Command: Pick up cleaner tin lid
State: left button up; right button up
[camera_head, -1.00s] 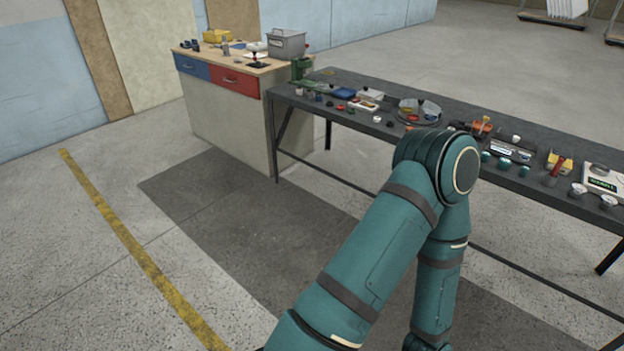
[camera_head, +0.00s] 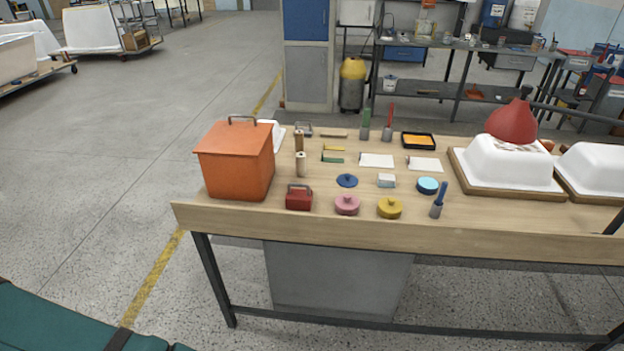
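Small round things lie near the front of a wooden workbench (camera_head: 290,221). A flat dark blue lid with a knob (camera_head: 347,180) lies on the bench top. A round tin with a light blue top (camera_head: 427,185) stands to its right. A pink round knobbed piece (camera_head: 347,204) and a yellow round knobbed piece (camera_head: 389,207) sit in front, near the edge. I cannot tell for certain which is the cleaner tin lid; the dark blue one looks like a loose lid.
An orange lidded box (camera_head: 237,165) stands on the bench's left end, with a small red box (camera_head: 299,198) beside it. White tub shells (camera_head: 508,165) on wooden boards fill the right. A blue-handled tool (camera_head: 438,200) stands near the front edge.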

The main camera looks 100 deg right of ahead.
aim_at(347, 181)
jog(key=z, duration=1.65)
